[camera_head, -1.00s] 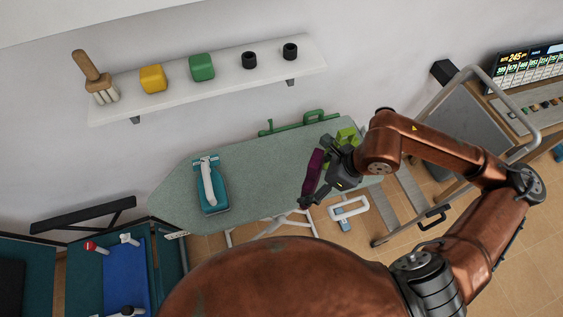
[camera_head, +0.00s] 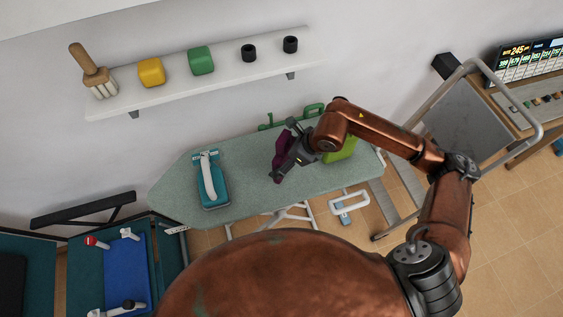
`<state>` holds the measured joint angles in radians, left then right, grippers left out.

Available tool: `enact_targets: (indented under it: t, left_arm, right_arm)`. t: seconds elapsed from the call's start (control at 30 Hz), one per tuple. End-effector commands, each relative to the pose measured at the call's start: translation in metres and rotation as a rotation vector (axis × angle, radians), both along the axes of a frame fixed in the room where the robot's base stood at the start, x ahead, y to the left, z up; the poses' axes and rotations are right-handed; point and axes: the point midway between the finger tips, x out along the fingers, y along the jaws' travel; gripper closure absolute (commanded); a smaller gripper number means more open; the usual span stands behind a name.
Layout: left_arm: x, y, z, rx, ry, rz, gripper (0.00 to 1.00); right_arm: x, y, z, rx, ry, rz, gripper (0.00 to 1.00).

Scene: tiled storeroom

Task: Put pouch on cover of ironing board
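The purple pouch (camera_head: 280,155) is at my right gripper (camera_head: 285,152), over the middle of the ironing board. The gripper's dark fingers sit at the pouch's two ends and appear shut on it. Whether the pouch touches the cover cannot be told from this view. The ironing board's grey-green cover (camera_head: 242,178) is bare between the pouch and the iron. My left gripper is not in view.
A teal iron (camera_head: 213,190) stands on the board's left part. A lime-green item (camera_head: 342,150) lies at its right, partly behind my arm. A wall shelf (camera_head: 220,70) holds several small objects. A metal cart (camera_head: 470,120) stands at right.

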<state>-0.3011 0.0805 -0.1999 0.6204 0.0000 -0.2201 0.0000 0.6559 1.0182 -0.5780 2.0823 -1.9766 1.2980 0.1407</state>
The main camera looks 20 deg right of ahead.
Motion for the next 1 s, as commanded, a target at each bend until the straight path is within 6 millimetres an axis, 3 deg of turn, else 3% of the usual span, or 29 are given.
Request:
enact_targets:
  t: [0.17, 0.4, 0.73, 0.77, 1.0]
  left_arm:
    - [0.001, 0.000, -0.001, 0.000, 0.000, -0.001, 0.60]
    - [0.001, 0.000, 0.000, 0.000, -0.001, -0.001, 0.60]
    - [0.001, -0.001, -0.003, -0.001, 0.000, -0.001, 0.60]
    - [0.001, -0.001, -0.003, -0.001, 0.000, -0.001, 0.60]
    - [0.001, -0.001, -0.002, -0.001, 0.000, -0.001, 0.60]
  right_arm:
    - [0.007, 0.004, -0.009, 0.002, 0.001, 0.000, 0.41]
    - [0.008, 0.004, -0.041, 0.001, 0.001, 0.000, 0.41]
    - [0.009, 0.004, -0.044, 0.000, -0.001, 0.001, 0.41]
    - [0.008, 0.003, -0.044, 0.000, 0.000, 0.000, 0.12]
    - [0.008, 0.003, -0.043, 0.000, 0.000, 0.000, 0.00]
